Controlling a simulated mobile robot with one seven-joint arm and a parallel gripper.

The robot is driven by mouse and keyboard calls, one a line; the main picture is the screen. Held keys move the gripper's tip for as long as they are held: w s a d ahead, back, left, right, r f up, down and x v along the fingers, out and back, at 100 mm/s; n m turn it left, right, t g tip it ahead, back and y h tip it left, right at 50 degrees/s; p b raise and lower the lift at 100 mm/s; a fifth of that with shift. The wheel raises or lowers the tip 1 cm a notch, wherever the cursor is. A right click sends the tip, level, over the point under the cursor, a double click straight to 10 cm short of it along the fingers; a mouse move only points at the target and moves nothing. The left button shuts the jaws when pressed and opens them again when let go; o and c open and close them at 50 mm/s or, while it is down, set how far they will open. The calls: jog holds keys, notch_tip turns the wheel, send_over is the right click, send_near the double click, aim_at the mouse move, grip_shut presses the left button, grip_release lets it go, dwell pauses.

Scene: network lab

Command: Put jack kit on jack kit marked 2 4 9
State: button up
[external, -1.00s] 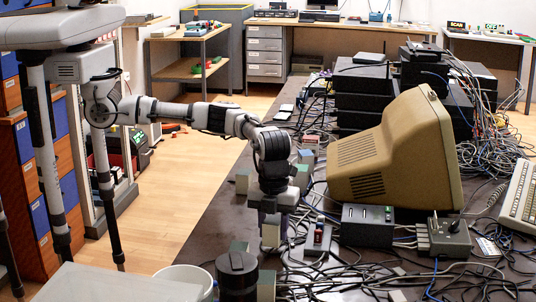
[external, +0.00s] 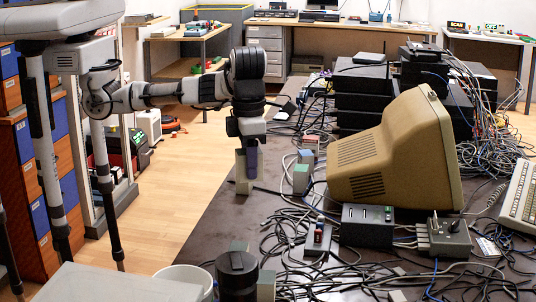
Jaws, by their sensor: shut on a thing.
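Several small pale box-shaped jack kits stand on the dark table; their numbers are too small to read. My gripper (external: 249,172) points down near the table's left edge. It is shut on a pale jack kit (external: 241,164), partly hidden by the fingers. Another pale kit (external: 243,187) shows directly below the held one at the table edge. They overlap in the picture, and I cannot tell whether they touch. A green-topped kit (external: 300,180) stands to the right, with a blue-grey kit (external: 306,158) and a red-topped kit (external: 311,142) behind it.
A beige monitor (external: 385,150) stands to the right, with a dark box (external: 367,226) and a small switch unit (external: 318,238) nearer. Black cables (external: 290,235) cover the near table. A black canister (external: 237,275) and a white bucket (external: 186,276) are in front. The table's left strip is fairly clear.

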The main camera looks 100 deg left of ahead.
aim_at(238, 247)
notch_tip(238, 247, up, 4)
jog(key=s+d+r+m, duration=0.1)
jog(key=s+d+m, duration=0.15)
jog(key=m, duration=0.25)
notch_tip(238, 247, down, 20)
jog(key=p, duration=0.2)
jog(key=shift+w+d+f+p, duration=0.1)
jog(key=shift+w+f+p, duration=0.05)
jog(key=shift+p, duration=0.15)
jog(key=shift+f, duration=0.1)
jog(key=o, duration=1)
jog(key=shift+o, duration=0.2)
notch_tip(238, 247, up, 12)
jog(key=b, duration=0.2)
